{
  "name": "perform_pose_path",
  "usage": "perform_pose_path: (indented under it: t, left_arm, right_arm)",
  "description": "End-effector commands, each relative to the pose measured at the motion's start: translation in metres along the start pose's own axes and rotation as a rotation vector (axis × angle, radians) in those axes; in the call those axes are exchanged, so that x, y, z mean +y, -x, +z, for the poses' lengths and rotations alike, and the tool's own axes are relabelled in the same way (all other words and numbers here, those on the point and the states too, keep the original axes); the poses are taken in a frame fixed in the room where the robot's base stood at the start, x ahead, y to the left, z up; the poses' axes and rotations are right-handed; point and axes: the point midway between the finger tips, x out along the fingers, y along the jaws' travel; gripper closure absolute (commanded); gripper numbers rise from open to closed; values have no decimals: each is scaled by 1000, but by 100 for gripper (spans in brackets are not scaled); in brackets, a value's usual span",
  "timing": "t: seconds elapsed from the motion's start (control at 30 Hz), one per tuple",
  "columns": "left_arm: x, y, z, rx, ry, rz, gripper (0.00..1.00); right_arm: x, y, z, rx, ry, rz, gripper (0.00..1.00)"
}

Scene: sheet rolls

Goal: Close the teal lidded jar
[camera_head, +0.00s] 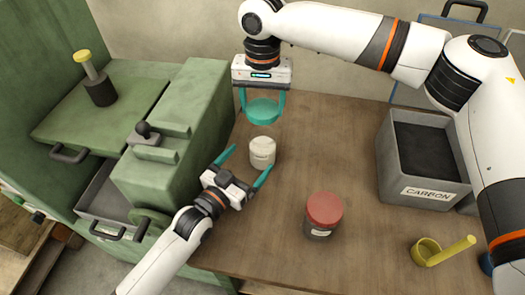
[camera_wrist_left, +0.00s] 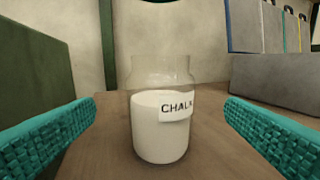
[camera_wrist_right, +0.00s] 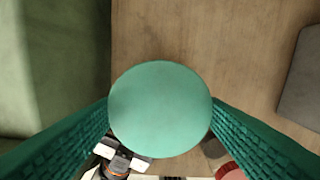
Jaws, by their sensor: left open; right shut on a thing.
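A clear jar (camera_head: 262,152) with white contents stands upright and open on the table; the left wrist view shows it with a label reading CHALK (camera_wrist_left: 160,125). The teal lid (camera_head: 263,111) is in my right gripper (camera_head: 262,104), which is shut on its sides and holds it above and a little behind the jar. In the right wrist view the round lid (camera_wrist_right: 160,109) fills the middle and hides what is under it. My left gripper (camera_head: 244,167) is open, its fingers on either side of the jar and apart from it.
A red-lidded jar (camera_head: 323,215) stands to the right front. A grey bin labelled CARBON (camera_head: 421,158) and a yellow scoop (camera_head: 441,251) are farther right. A green machine (camera_head: 170,140) stands at the left. The table between the jars is clear.

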Motion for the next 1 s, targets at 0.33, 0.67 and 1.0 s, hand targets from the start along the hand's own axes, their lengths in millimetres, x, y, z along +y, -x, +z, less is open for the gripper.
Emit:
perform_pose_path:
  t: [0.33, 0.67, 1.0]
  left_arm:
    - [0, -51, 0, -1, 1, 0, 6]
    - [-1, -66, 0, 1, 0, -1, 6]
    - [0, -65, 0, 1, 0, 0, 36]
  right_arm:
    - [0, 0, 0, 0, 0, 0, 60]
    - [0, 0, 0, 0, 0, 0, 60]
    - [0, 0, 0, 0, 0, 0, 60]
